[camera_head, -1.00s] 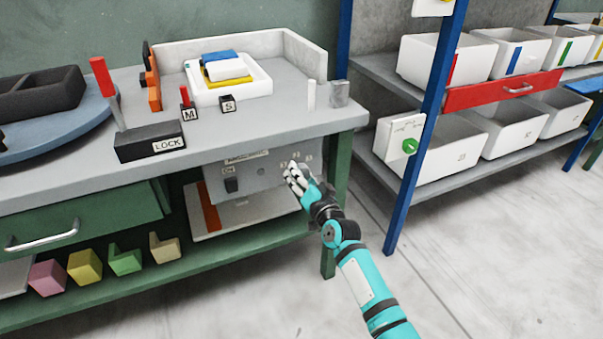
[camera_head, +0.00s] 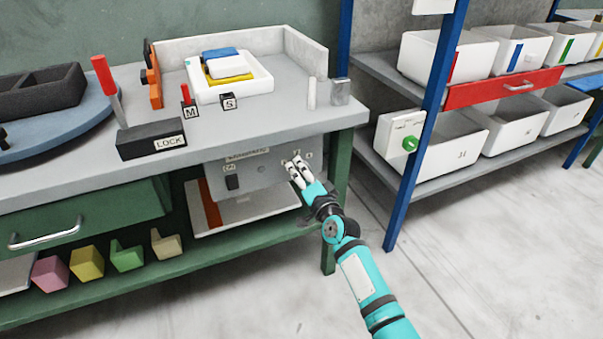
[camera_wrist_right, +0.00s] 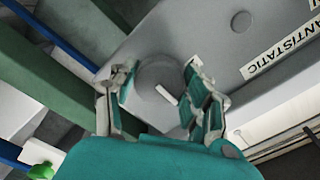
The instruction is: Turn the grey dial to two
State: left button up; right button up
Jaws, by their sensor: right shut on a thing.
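The grey dial (camera_wrist_right: 158,82) is a round knob with a white pointer mark, on the front of the grey panel (camera_head: 275,174) under the bench top. My right gripper (camera_wrist_right: 160,88) has one finger on each side of the dial and is shut on it. In the head view my right gripper (camera_head: 296,172) is at the right part of the panel and hides the dial. Small marks show on the panel around the fingers, too small to read surely. My left gripper is not in view.
The green bench leg (camera_head: 338,185) stands close to the right of my gripper. A blue rack post (camera_head: 412,165) is further right. The floor (camera_head: 440,270) in front is clear.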

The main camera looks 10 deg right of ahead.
jog(key=o, duration=1.1)
jog(key=shift+o, duration=0.2)
jog(key=shift+s, duration=0.1)
jog(key=v, duration=1.1)
jog(key=shift+s, duration=0.4)
jog(key=shift+s+d+f, duration=0.1)
jog(key=shift+d+f, duration=0.05)
